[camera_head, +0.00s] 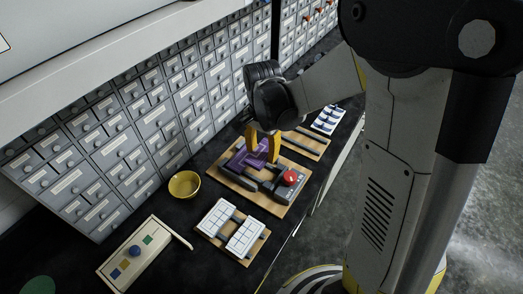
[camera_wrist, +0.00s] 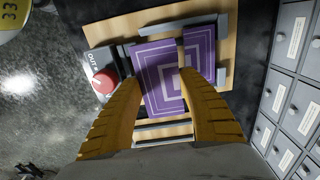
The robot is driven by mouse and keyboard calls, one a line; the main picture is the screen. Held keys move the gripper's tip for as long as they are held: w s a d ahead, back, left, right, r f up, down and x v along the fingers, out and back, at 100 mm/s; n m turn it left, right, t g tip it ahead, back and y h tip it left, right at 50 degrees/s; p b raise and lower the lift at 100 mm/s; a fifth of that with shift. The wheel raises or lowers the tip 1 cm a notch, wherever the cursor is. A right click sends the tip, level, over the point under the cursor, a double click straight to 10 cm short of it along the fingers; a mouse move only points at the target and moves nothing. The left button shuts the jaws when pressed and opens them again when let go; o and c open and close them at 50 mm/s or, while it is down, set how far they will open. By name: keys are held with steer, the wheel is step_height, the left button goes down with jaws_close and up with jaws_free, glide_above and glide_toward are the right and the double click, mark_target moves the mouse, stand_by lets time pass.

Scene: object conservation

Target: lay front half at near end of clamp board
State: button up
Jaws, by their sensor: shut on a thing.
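The clamp board (camera_head: 278,208) is a wooden board with grey bars, and its bare wood also shows in the wrist view (camera_wrist: 108,27). Two purple pieces with pale nested outlines are over it. My gripper (camera_head: 262,157), also in the wrist view (camera_wrist: 161,77), is shut on the larger-looking piece, the front half (camera_wrist: 158,62), with a yellow finger on either side. The other purple piece (camera_wrist: 200,45) lies right beside it, a narrow gap between them. I cannot tell whether the held half touches the board. In the head view the fingers partly hide the pieces.
A red button (camera_head: 290,178) on a grey box sits at the board's corner. A yellow bowl (camera_head: 184,186), a board with white tiled panels (camera_head: 245,238) and a pale tray (camera_head: 135,255) are nearby on the black counter. Grey drawers (camera_head: 120,150) line the back.

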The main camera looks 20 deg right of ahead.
steer(key=b, duration=0.4)
glide_above(262, 174)
steer(key=shift+w+f, duration=0.1)
steer(key=shift+f, duration=2.9)
steer(key=shift+f+b, duration=1)
steer(key=shift+b, duration=0.05)
steer(key=o, duration=1.3)
steer(key=shift+o, duration=0.2)
steer(key=shift+r, duration=0.1)
step_height(262, 174, up, 12)
steer(key=shift+f, duration=0.1)
